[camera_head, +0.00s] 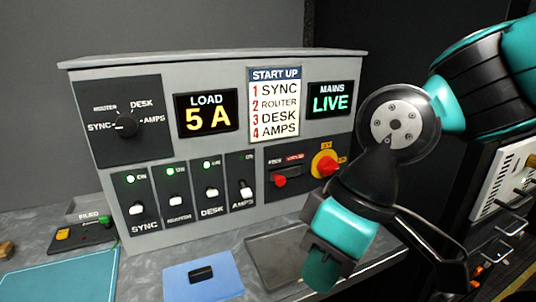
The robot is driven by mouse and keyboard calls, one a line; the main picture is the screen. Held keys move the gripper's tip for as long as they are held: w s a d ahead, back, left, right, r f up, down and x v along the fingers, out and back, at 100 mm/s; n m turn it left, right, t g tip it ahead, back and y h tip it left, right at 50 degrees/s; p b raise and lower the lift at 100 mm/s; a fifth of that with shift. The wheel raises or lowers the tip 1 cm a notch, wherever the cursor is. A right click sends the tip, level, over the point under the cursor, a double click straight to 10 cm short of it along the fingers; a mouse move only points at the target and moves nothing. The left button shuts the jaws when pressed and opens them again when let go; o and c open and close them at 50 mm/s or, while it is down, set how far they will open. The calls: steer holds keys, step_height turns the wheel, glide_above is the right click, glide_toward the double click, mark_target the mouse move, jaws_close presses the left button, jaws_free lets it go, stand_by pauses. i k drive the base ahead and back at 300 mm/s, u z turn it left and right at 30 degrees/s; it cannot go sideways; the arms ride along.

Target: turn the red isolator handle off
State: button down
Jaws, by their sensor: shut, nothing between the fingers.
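The red isolator handle (326,164) sits on a yellow disc at the right end of the grey panel, below the MAINS display, which reads LIVE. Small yellow labels stand above it and to its right, too small to read surely. Its exact angle is hard to tell. My gripper (320,275) is shut and empty. It points down in front of the panel, below the handle in the picture and apart from it. My arm comes in from the right, and its wrist passes close to the handle's right side in the picture.
A smaller red control (279,180) sits left of the handle. Four white switches (211,193), a rotary selector (125,125) and a LOAD display (207,111) reading 5 A fill the panel. A blue mat (181,282) and grey tray (262,242) lie in front.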

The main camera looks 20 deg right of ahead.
mark_target(327, 165)
steer(key=z, duration=0.65)
steer(key=i, duration=0.4)
steer(key=z, duration=0.85)
